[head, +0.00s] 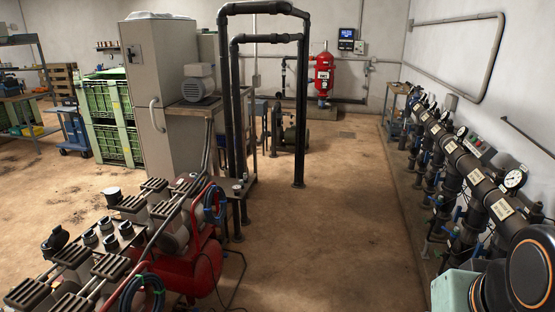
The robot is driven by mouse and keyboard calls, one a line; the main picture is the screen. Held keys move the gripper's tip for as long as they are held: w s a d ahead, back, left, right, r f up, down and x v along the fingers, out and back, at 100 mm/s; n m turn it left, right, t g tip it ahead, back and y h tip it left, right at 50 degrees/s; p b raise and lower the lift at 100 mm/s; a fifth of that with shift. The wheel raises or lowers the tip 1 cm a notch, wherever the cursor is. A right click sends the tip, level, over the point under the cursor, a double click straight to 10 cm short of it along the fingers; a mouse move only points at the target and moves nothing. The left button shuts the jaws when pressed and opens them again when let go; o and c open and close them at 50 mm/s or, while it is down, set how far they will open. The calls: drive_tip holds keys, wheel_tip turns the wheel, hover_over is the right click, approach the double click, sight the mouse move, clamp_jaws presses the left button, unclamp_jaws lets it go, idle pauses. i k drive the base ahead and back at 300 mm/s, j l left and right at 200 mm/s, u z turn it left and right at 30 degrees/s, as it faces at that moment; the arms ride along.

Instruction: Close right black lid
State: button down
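I cannot tell for certain which thing is the right black lid. Several ribbed black rectangular covers (110,267) sit on the grey-and-red machine at the lower left of the head view. Whether any of these is a hinged lid is too small to tell. My gripper is not in view.
A red tank (190,264) with coiled blue hoses is at lower left. Black upright pipes (299,120) stand beside a grey cabinet (160,85). A black pipe manifold (470,175) with gauges runs along the right wall. The brown floor (340,220) between is clear.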

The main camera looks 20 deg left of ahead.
sight(60, 237)
drive_tip(key=i+u, duration=0.25)
drive_tip(key=i, duration=0.3)
drive_tip(key=i+l+u, duration=0.2)
drive_tip(key=i, duration=0.3)
drive_tip(key=i+j+u, duration=0.2)
drive_tip(key=i+u, duration=0.15)
drive_tip(key=u, duration=0.15)
drive_tip(key=i+u, duration=0.45)
drive_tip(key=k, duration=0.1)
